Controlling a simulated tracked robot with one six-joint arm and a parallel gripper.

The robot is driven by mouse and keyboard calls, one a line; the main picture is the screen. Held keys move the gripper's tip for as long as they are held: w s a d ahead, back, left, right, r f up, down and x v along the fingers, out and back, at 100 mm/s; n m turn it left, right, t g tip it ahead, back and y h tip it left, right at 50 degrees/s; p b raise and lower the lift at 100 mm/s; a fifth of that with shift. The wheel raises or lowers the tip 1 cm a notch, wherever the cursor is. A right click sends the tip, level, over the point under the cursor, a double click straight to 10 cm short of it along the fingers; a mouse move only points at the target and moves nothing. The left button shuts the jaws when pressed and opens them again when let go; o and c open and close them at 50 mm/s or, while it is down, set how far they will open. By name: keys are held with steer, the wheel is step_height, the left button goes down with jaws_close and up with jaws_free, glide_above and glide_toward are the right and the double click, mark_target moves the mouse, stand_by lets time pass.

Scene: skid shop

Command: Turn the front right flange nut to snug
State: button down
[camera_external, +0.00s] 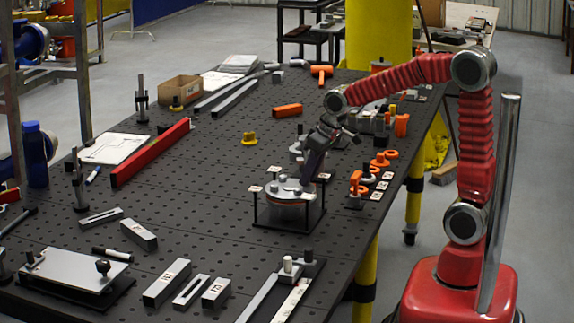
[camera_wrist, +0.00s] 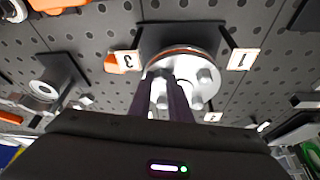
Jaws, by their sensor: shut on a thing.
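The round grey flange (camera_external: 286,190) with an orange-edged layer under it sits on a dark stand (camera_external: 290,215) on the bench. In the wrist view the flange (camera_wrist: 186,52) shows several silver nuts, one of them (camera_wrist: 205,76) bare to the right of my fingers. My gripper (camera_external: 306,186) points down at the right part of the flange. In the wrist view its two dark fingers (camera_wrist: 161,78) close on a silver flange nut at the plate's near edge. The fingers hide most of this nut, and I cannot tell how tight it sits.
Number tags 3 (camera_wrist: 127,61) and 1 (camera_wrist: 242,59) stand by the flange. Orange clamps and rings (camera_external: 380,160) lie to the right. A red level (camera_external: 150,153) and grey blocks (camera_external: 167,282) lie to the left. The perforated bench top is clear left of the stand.

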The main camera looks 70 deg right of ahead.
steer(key=m+h, duration=0.1)
steer(key=m, duration=0.3)
steer(key=shift+w+a+r+m+g+h, duration=0.1)
steer(key=shift+w+a+m+g+h, duration=0.1)
steer(key=shift+m+g+h, duration=0.15)
steer(key=shift+w+a+m+g+h, duration=0.1)
steer(key=shift+m+g+h, duration=0.25)
steer(key=shift+m, duration=0.85)
steer(key=shift+w+m+g+h, duration=0.1)
steer(key=shift+m+g+h, duration=0.15)
steer(key=shift+m, duration=0.9)
steer(key=shift+r, duration=0.1)
steer(key=c, duration=1.6)
jaws_free()
steer(key=shift+s, duration=0.15)
steer(key=shift+c, duration=0.2)
steer(key=shift+s+f, duration=0.1)
steer(key=shift+f, duration=0.15)
steer(key=shift+s+f+n+t+y, duration=0.15)
steer(key=shift+n+t+y, duration=0.1)
steer(key=shift+n, duration=0.95)
steer(key=shift+s+n+t+y, duration=0.15)
steer(key=shift+n+t+y, duration=0.4)
steer(key=shift+n, duration=1.45)
steer(key=shift+d+r+n+y, duration=0.1)
steer(key=shift+d+n+y, duration=0.2)
steer(key=shift+n, duration=0.5)
steer(key=shift+d+r+n+y, duration=0.1)
steer(key=shift+n+y, duration=0.25)
steer(key=shift+n, duration=0.45)
